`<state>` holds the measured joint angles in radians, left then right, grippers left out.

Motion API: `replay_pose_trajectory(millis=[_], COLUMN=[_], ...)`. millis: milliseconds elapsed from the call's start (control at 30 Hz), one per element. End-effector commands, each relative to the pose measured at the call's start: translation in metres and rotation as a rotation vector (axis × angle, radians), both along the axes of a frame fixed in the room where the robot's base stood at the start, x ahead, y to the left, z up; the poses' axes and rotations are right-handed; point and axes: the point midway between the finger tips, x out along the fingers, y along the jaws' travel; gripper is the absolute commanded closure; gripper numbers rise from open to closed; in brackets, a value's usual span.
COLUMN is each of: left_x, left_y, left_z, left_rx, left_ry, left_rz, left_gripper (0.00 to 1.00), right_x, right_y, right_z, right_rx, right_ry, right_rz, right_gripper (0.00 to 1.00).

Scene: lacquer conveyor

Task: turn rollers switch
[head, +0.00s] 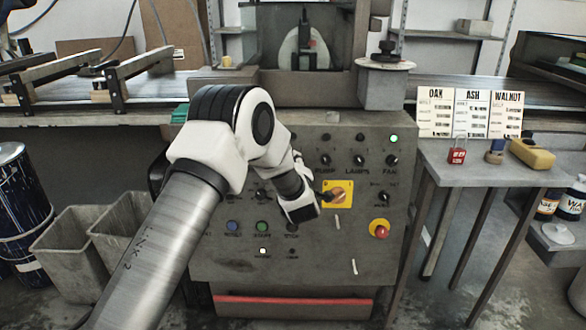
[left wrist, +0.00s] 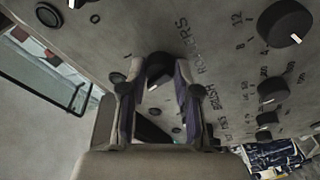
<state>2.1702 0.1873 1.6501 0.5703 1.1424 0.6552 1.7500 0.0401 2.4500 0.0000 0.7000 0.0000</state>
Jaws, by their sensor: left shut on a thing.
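In the left wrist view my left gripper (left wrist: 161,66) has its two fingers on either side of a black knob (left wrist: 158,74) and is shut on it. The printed word ROLLERS (left wrist: 190,48) runs beside this knob on the grey panel. In the head view my left arm reaches across the panel (head: 225,262), and its white wrist (head: 300,207) hides the fingertips and the held knob. My right gripper is not in view.
A yellow plate with an orange rotary switch (head: 338,194) is close to the right of my wrist. A red emergency button (head: 380,229) sits below right. Other black knobs (left wrist: 285,23) stand close by. A side table (head: 480,172) holds a padlock (head: 457,155) and a yellow block (head: 532,154).

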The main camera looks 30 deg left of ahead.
Motion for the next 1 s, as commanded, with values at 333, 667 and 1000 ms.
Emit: replay_pose_trajectory(millis=[333,667,1000], left_x=[0.0003,0.0004,0.0004], left_y=[-0.0006,-0.0007,-0.0005], left_z=[-0.0006,0.0003,0.0002], left_rx=[-0.135,-0.162,-0.161], left_ry=[-0.082,-0.098,-0.097], left_rz=[0.029,0.034,0.034], left_gripper=[1.00,1.00,0.43], right_x=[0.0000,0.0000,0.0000], right_y=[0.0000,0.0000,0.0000], right_z=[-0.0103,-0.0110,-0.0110], right_rx=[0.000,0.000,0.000], right_ry=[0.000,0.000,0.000], right_rz=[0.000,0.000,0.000], right_gripper=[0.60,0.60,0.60])
